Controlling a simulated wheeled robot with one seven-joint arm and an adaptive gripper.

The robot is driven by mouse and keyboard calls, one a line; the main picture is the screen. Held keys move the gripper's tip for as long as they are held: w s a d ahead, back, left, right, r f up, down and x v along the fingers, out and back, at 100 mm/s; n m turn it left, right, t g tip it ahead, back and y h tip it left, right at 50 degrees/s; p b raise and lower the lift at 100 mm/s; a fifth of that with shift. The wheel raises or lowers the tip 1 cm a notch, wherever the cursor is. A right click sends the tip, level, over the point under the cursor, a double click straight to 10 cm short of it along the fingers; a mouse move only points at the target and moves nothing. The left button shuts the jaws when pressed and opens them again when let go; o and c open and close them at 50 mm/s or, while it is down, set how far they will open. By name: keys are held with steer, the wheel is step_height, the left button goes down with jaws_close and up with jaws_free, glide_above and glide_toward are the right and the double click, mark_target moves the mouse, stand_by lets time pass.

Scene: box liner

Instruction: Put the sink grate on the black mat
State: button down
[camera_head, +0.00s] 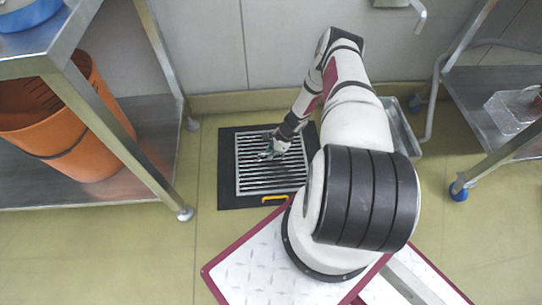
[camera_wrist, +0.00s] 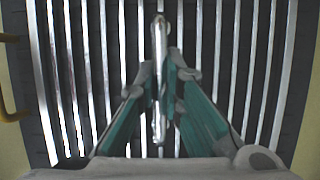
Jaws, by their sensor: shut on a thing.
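The sink grate (camera_head: 255,181), a pale square frame of parallel bars, lies over the black mat (camera_head: 227,165), within its edges; whether it touches the mat or is slightly above it I cannot tell. My gripper (camera_head: 270,153) is over the grate's middle. In the wrist view, my gripper (camera_wrist: 164,88) is shut on a thick light bar (camera_wrist: 159,38) that appears to be the grate's handle. The grate's slats (camera_wrist: 88,60) run up and down behind it. My arm hides part of the mat's right side in the head view.
A yellow handle (camera_head: 274,198) lies at the mat's front edge. An orange bin (camera_head: 75,130) stands on the steel shelf unit at left. A metal pan (camera_head: 402,128) is behind my arm. A wheeled steel table (camera_head: 490,85) is at right. Floor left of the mat is clear.

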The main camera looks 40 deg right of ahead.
steer(key=shift+f, duration=0.1)
steer(key=c, duration=1.7)
jaws_free()
